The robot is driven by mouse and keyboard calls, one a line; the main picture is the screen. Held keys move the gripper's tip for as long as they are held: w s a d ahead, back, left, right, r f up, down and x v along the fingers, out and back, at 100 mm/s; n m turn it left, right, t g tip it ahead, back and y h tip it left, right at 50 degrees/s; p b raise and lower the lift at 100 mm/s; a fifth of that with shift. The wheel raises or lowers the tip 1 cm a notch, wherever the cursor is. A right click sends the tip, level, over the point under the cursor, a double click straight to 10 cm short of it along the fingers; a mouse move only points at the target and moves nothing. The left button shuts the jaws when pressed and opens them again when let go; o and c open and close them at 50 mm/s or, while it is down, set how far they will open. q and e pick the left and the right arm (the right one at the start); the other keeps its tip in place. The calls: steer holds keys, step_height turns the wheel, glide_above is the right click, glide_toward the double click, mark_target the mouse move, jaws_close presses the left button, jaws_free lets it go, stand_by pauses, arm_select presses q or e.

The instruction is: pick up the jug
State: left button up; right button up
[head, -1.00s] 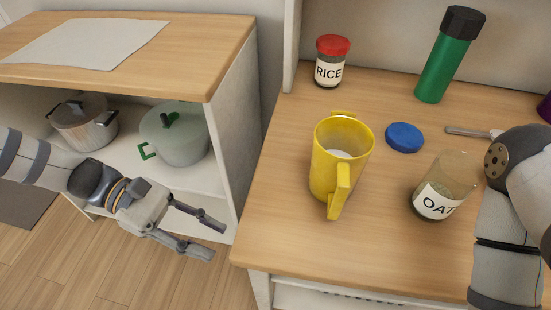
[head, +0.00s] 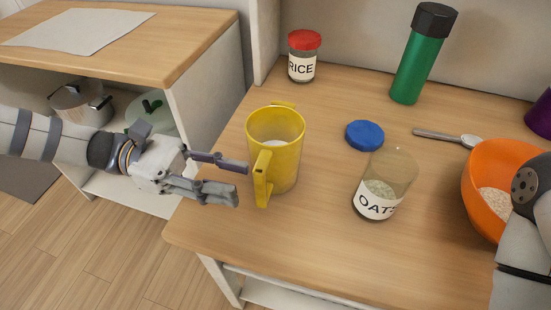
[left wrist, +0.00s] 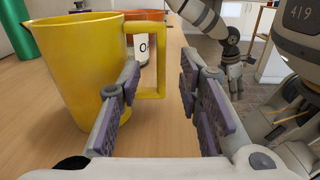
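The yellow jug (head: 278,140) stands upright near the left edge of the wooden counter, its handle (head: 262,180) towards the front left. My left gripper (head: 238,180) is open beside it, its fingertips just short of the handle in the head view. In the left wrist view, the jug (left wrist: 80,75) is on the left and its handle (left wrist: 159,80) shows between my two fingers (left wrist: 160,95), which are apart. I cannot tell whether a finger touches the jug. My right gripper (left wrist: 235,72) appears small in the left wrist view, its opening unclear.
A rice jar (head: 304,57) and green bottle (head: 422,55) stand behind. An orange bowl (head: 490,165) is near my right arm. Pots sit on the shelf at left.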

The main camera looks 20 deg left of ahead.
mark_target(255, 187)
arm_select(q)
steer(key=d, duration=0.5)
steer(key=shift+d+f, duration=0.3)
jaws_close()
steer(key=shift+r, duration=0.1)
